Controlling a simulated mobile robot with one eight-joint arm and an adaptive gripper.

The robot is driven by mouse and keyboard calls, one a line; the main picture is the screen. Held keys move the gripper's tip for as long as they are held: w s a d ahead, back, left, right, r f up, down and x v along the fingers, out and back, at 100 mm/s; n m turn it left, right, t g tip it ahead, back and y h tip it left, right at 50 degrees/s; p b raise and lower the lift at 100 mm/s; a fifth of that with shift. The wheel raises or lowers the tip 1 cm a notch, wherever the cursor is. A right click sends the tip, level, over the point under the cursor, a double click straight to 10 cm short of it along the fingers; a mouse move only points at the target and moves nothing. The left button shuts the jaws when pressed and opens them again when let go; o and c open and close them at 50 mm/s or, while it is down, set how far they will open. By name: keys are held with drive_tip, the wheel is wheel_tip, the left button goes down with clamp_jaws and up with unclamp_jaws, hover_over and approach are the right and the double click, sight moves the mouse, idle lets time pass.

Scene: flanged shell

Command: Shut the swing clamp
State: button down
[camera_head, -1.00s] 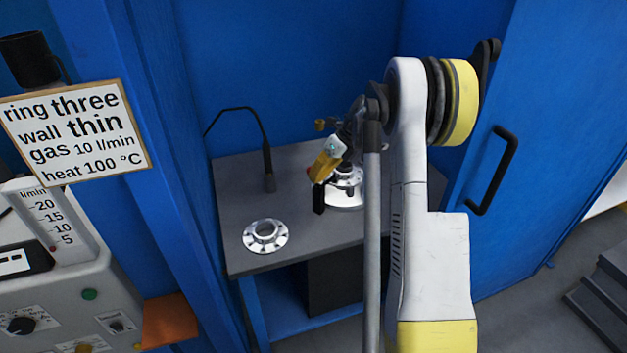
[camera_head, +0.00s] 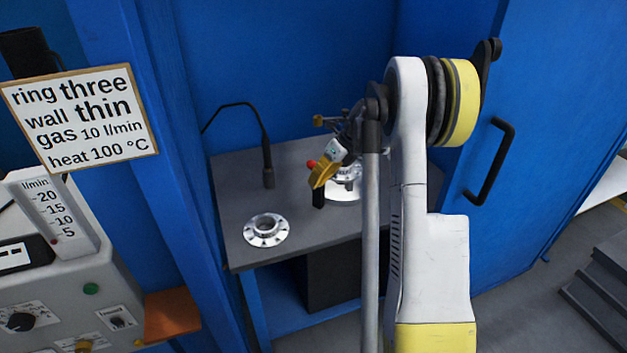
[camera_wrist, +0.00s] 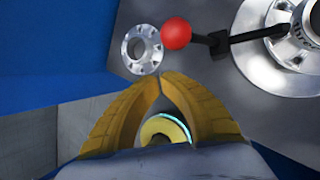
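The swing clamp shows in the wrist view as a red ball knob (camera_wrist: 175,33) on a black lever (camera_wrist: 212,41). The lever reaches to the silver flanged shell (camera_wrist: 262,62), cut off by the picture's right edge. In the head view the red knob (camera_head: 311,163) shows just left of my gripper (camera_head: 316,184), and the shell (camera_head: 343,192) is partly hidden behind my gripper and arm. In the wrist view my gripper's yellow fingertips (camera_wrist: 159,79) meet with nothing seen between them. The knob appears apart from them, beyond the tips. The clamp's latching end is not clear.
A loose silver flange ring (camera_head: 266,230) lies at the table's front left. A black gooseneck (camera_head: 267,165) stands behind it. Blue walls enclose the grey table (camera_head: 300,254), with a blue door and black handle (camera_head: 490,162) at right. A sign (camera_head: 80,117) hangs at left.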

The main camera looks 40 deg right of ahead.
drive_tip(key=s+d+r+p, duration=0.2)
drive_tip(key=d+r, duration=0.3)
drive_tip(key=d, duration=0.3)
drive_tip(key=shift+r, duration=0.25)
drive_tip(key=shift+a, duration=0.15)
